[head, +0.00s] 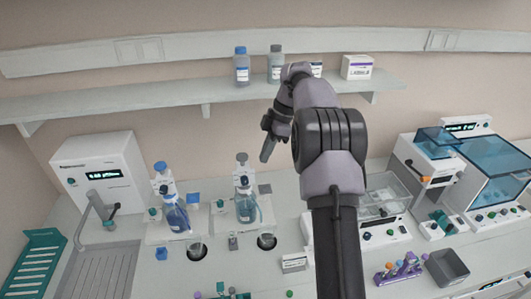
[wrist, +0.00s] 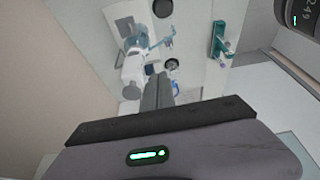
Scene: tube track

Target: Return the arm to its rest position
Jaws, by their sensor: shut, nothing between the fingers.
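My gripper (head: 266,152) hangs from my raised arm in the head view, pointing down above the bench and below the wall shelf. Its fingers are together with nothing between them. In the wrist view the closed fingers (wrist: 158,90) point toward the bench top, with a dispenser bottle beyond them. The gripper touches nothing that I can see. My arm hides part of the shelf and of the bench behind it.
The shelf (head: 150,103) carries bottles (head: 241,66) and a white box (head: 357,67). Two dispenser bottles (head: 176,215) (head: 246,205) stand below. Instruments (head: 492,170) fill the right side; a purple-capped tube rack (head: 399,272) and a grey bin (head: 447,267) sit at front right.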

